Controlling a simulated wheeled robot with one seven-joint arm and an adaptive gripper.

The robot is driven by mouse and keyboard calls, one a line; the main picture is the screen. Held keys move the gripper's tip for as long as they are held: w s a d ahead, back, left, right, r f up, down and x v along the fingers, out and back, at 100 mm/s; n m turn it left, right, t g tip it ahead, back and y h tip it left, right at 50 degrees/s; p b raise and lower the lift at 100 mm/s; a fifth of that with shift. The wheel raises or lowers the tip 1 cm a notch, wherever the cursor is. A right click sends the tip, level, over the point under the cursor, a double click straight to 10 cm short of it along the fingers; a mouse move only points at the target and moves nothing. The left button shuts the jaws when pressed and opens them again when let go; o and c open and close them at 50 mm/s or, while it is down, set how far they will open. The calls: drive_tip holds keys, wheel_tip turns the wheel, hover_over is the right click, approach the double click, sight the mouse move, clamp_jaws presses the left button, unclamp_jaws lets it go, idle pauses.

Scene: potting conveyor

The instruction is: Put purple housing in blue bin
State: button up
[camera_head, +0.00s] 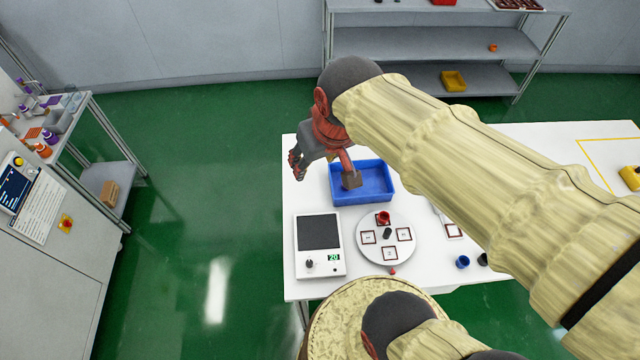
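The blue bin (378,195) is a shallow open tray on the white table. The part of its floor that shows is bare; my gripper covers part of its left side. My gripper (324,172) hangs over the bin's left edge with its fingers spread apart and nothing visible between them. One finger is left of the bin and the other shows in front of the bin's interior. I cannot make out a purple housing on the visible part of the table; my arm hides much of the table's right side.
A round white turntable (365,252) holds a red housing (383,218) and a dark piece. A scale-like device (319,246) stands left of it. A blue cup (462,262) is at the front. A left-hand shelf carries purple-and-white bottles (48,137). Green floor is clear.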

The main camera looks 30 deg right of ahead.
drive_tip(key=s+a+t, duration=0.1)
drive_tip(key=s+a, duration=0.1)
drive_tip(key=s, duration=0.4)
drive_tip(key=shift+s+a+r+n, duration=0.2)
drive_tip(key=shift+a+r+n, duration=0.1)
drive_tip(key=shift+r+n, duration=0.1)
drive_tip(key=shift+f, duration=0.1)
